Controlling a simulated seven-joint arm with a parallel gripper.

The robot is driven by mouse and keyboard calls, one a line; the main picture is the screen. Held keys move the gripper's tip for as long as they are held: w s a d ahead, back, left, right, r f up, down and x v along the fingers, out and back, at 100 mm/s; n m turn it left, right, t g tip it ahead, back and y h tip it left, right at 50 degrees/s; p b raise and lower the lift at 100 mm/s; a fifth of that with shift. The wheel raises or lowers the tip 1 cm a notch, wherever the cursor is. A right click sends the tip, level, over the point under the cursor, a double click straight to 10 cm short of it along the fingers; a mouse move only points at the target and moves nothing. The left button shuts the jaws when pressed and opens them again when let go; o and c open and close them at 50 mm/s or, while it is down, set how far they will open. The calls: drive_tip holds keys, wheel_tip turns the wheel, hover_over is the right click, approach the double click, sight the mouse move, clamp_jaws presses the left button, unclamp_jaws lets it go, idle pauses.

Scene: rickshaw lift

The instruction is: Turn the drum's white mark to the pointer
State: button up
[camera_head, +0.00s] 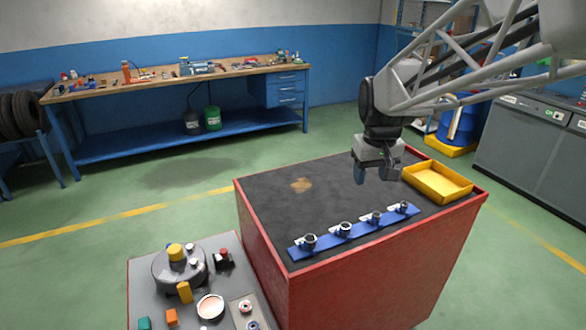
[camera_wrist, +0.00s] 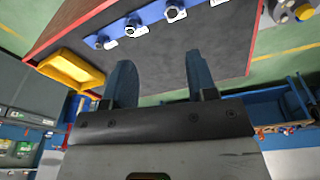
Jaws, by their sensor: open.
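A dark round drum (camera_head: 168,272) sits on a grey panel (camera_head: 137,280) at the lower left of the head view. It has a yellow cap (camera_head: 176,252) on top and small pale spots near its right side; I cannot tell which is the white mark. A yellow block (camera_head: 184,292) stands at its front edge; I cannot tell whether it is the pointer. My gripper (camera_head: 375,178) is open and empty, above the black top of the red cabinet, well to the right of the drum. Its two blue fingers (camera_wrist: 160,82) show apart in the wrist view.
A blue rail (camera_head: 329,240) with several metal fittings lies along the red cabinet's (camera_head: 260,197) front edge. A yellow tray (camera_head: 437,182) is at its right. A red button (camera_head: 223,255), white dial (camera_head: 210,306) and coloured blocks stand near the drum. The cabinet top's middle is clear.

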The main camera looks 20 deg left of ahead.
drive_tip(key=w+a+f+n, duration=0.1)
drive_tip(key=w+a+f, duration=0.25)
drive_tip(key=a, duration=0.45)
drive_tip(key=w+a+f+n, duration=0.2)
drive_tip(key=w+a, duration=0.2)
drive_tip(key=a, duration=0.4)
drive_tip(key=n+g, duration=0.2)
drive_tip(key=n, duration=0.5)
hover_over(168, 245)
drive_tip(key=shift+h, duration=0.3)
drive_tip(key=f, duration=3.2)
drive_tip(key=shift+w+d+f, duration=0.3)
drive_tip(key=shift+w+f, duration=0.05)
drive_tip(key=shift+s+a+f+n, duration=0.2)
drive_tip(key=shift+a+f+n, duration=0.05)
drive_tip(key=shift+a+n, duration=0.05)
drive_tip(key=shift+f, duration=0.1)
drive_tip(key=shift+f, duration=3.8)
